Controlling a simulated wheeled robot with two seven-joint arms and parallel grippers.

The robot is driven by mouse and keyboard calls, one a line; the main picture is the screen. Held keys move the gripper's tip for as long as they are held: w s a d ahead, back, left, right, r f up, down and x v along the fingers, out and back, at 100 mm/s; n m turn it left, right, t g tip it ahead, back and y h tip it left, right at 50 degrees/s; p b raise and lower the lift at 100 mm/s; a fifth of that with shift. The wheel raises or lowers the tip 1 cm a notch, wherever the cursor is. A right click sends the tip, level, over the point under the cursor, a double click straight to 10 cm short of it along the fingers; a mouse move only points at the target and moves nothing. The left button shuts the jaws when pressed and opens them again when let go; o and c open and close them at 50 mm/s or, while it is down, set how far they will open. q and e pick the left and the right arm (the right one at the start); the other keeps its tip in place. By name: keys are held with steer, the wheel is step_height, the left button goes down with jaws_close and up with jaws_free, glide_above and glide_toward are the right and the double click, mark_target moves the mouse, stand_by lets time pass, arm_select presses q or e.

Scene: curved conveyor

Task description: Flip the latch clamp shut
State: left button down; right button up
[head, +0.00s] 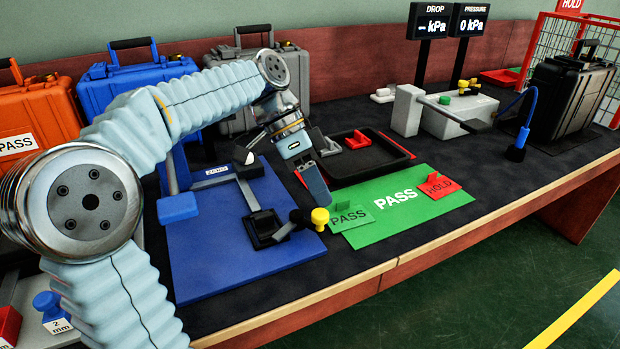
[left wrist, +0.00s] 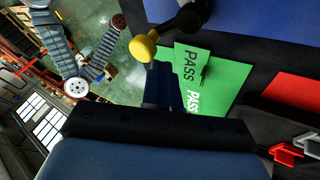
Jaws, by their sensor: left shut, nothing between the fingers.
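The latch clamp sits at the right side of a blue base plate (head: 215,265). Its dark lever (head: 300,217) ends in a yellow knob (head: 320,216), which leans out toward the green mat. A black square frame (head: 262,229) lies left of the lever. My left gripper (head: 318,196) is shut and empty, just above and behind the yellow knob, with a small apparent gap. In the left wrist view, the yellow knob (left wrist: 143,48) shows at the top, beyond the dark fingers (left wrist: 165,88). The clamp's pivot is hard to make out. My right gripper is not seen.
A green PASS mat (head: 425,207) with green and red tags lies right of the clamp. Behind it are a black tray (head: 375,165) with red parts and a grey lever fixture (head: 405,110). Several cases line the back. The table's front edge (head: 400,262) is close.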

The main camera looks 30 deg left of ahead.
arm_select(q)
steer(key=shift+s+d, duration=0.4)
steer(key=shift+s, duration=0.35)
stand_by(0.4)
stand_by(0.5)
steer(key=s+p+v, duration=0.1)
steer(key=p+v, duration=0.1)
steer(key=v, duration=1.1)
steer(key=shift+w+r, duration=0.35)
steer(key=shift+w, duration=0.05)
steer(key=shift+a, duration=0.1)
